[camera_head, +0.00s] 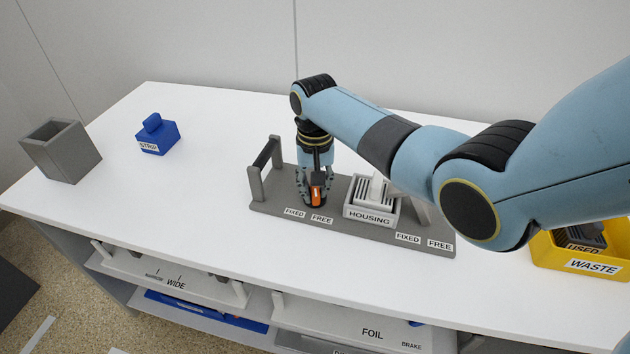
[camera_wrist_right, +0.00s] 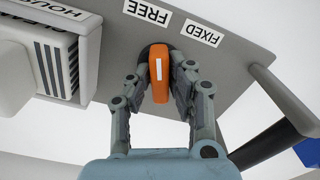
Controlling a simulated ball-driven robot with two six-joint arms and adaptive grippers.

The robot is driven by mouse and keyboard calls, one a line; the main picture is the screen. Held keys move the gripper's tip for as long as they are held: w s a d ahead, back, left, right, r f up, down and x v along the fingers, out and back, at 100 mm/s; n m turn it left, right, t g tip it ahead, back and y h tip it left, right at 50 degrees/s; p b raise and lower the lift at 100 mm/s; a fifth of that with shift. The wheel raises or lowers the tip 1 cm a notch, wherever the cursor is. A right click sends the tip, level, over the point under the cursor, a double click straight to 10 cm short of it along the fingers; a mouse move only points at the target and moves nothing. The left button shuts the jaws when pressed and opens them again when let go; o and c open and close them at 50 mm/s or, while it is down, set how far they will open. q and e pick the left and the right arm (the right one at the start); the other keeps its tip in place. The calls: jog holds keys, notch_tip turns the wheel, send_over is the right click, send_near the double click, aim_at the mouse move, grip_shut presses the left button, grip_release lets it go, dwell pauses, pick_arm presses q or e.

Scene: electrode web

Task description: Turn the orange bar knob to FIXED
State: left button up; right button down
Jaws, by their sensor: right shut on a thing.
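The orange bar knob (camera_head: 316,194) is on the left part of a grey fixture plate (camera_head: 274,210). In the right wrist view the knob (camera_wrist_right: 159,78) has a white line and its far end points nearer the FREE label (camera_wrist_right: 147,12) than the FIXED label (camera_wrist_right: 201,34). My right gripper (camera_head: 314,190) reaches down from above and is shut on the knob, with one finger on each side in the wrist view (camera_wrist_right: 158,85). My left gripper is out of view.
A grey housing (camera_head: 369,214) stands right of the knob, and a roller on uprights (camera_head: 266,153) stands left. A blue STRIP block (camera_head: 157,134), a grey open box (camera_head: 62,152) and a yellow WASTE bin (camera_head: 594,265) are farther off. The table front is clear.

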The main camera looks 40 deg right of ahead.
jog(key=m+p, duration=0.2)
jog(key=shift+r+m, duration=0.2)
jog(key=shift+m, duration=0.2)
jog(key=m+p, duration=0.1)
jog(key=m, duration=0.1)
jog(key=shift+m, duration=0.4)
jog(key=m+p, duration=0.1)
jog(key=m, duration=0.1)
jog(key=shift+f+m, duration=0.1)
jog(key=shift+m, duration=0.2)
jog(key=shift+m+p, duration=0.7)
jog(key=shift+m, duration=0.9)
jog(key=shift+f, duration=0.1)
jog(key=c, duration=1.2)
grip_release()
jog(key=shift+c, duration=0.2)
